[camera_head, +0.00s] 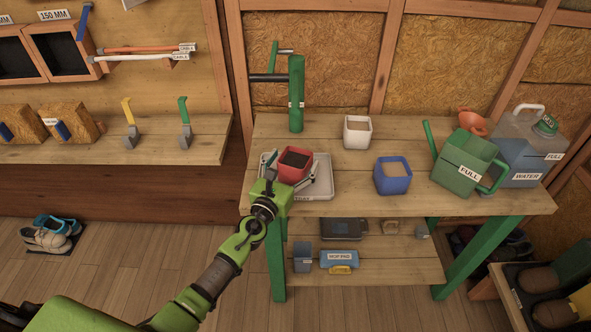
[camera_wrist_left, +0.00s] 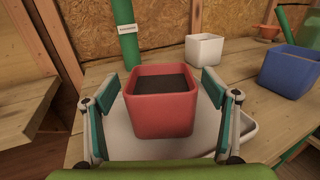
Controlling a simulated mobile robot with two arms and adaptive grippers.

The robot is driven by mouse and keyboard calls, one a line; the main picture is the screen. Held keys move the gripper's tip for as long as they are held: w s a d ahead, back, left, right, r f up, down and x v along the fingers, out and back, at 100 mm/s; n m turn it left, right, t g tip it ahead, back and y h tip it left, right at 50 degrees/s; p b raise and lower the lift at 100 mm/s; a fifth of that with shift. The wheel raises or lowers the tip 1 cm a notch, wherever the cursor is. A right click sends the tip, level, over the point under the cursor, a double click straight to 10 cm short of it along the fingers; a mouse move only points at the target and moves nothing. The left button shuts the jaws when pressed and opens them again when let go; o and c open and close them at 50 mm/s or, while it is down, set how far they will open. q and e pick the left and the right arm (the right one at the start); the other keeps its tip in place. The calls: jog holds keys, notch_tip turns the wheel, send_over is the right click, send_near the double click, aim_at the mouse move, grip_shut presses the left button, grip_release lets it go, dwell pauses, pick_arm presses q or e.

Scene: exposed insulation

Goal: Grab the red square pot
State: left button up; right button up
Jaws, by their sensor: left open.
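The red square pot (camera_head: 294,165), with dark soil inside, stands upright on a pale tray (camera_head: 318,188) at the left end of the wooden table. In the left wrist view the red pot (camera_wrist_left: 161,102) is centred in front of my left gripper. My left gripper (camera_head: 287,172) is open, with one finger on each side of the pot; its fingers (camera_wrist_left: 158,105) show at the pot's left and right. I cannot tell whether either finger touches it. The pot's lower front is partly hidden by the gripper in the head view. My right gripper is not in view.
A white pot (camera_head: 357,133) and a blue pot (camera_head: 392,177) stand to the right on the table (camera_head: 335,150). A green post (camera_head: 296,95) rises behind the tray. A green watering can (camera_head: 464,162) and a water container (camera_head: 522,150) stand at the right end.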

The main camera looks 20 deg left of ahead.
pick_arm(q)
jog(key=shift+s, duration=0.1)
jog(key=c, duration=1.5)
jog(key=shift+r, duration=0.15)
jog(key=shift+c, duration=0.2)
jog(key=shift+r, duration=0.15)
